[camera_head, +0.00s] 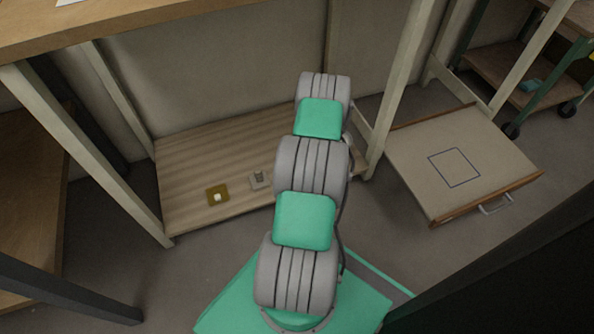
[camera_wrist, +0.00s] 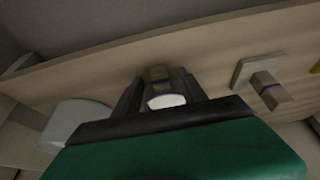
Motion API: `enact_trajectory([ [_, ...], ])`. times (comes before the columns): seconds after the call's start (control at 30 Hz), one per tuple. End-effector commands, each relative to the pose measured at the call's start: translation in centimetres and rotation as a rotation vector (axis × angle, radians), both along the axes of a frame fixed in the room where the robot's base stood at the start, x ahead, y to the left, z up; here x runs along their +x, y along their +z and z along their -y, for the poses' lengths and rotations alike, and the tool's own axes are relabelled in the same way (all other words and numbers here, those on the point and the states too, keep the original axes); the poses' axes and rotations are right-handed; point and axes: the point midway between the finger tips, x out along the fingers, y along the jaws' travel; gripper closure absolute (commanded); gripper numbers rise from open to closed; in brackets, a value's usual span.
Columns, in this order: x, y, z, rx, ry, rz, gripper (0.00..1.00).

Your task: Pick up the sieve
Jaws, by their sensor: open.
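In the wrist view my gripper (camera_wrist: 160,92) is open, with its two dark fingers on either side of a brownish piece (camera_wrist: 159,75) with a darker band. A white oval shows just in front of that piece. I cannot tell whether the fingers touch it. This may be the sieve, but its shape is mostly hidden, so I cannot be sure. In the head view my arm covers my gripper and whatever is in front of it.
A low wooden shelf (camera_head: 185,165) bears a yellow square piece (camera_head: 211,199) and a grey square piece with a block-like knob (camera_head: 254,184). The wrist view shows a pale rounded object (camera_wrist: 75,118) at the left. A drawer-like board (camera_head: 415,160) lies at the right.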

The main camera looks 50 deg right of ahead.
Motion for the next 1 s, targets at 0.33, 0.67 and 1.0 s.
enact_trajectory([
  [0.33,0.07,0.09,-0.10,0.000,0.002,0.000,0.72],
  [0.67,0.07,0.09,-0.11,0.000,0.002,0.000,0.99],
  [1.0,0.09,0.12,-0.08,0.000,0.002,0.000,1.00],
])
